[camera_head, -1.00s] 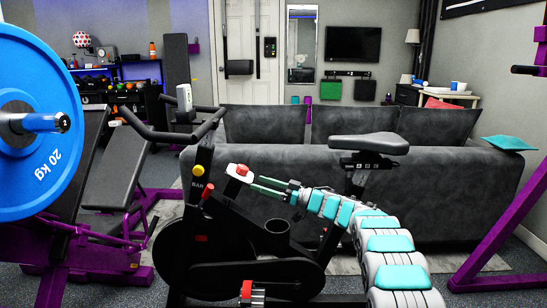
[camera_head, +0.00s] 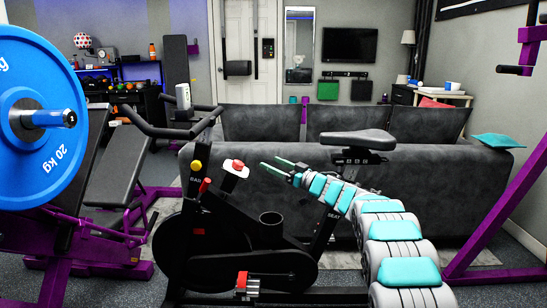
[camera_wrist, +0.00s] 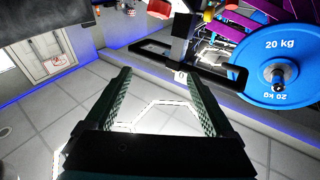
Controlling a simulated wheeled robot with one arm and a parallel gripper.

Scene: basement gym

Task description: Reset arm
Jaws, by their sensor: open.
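My gripper (camera_head: 270,162) is at the end of my raised, bent arm, in front of the dark sofa and beside the exercise bike. Its two dark green fingers are apart with nothing between them. It is just right of a white block with a red top (camera_head: 236,168) on the bike and does not appear to touch it. In the wrist view my gripper (camera_wrist: 154,74) also shows open and empty, with tiled floor beyond the fingers.
The exercise bike (camera_head: 183,232) stands close in front, its saddle (camera_head: 357,141) near my arm. A blue 20 kg plate (camera_head: 62,155) is at the left. The grey sofa (camera_head: 440,175) lies behind. A purple frame (camera_head: 497,220) stands at the right.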

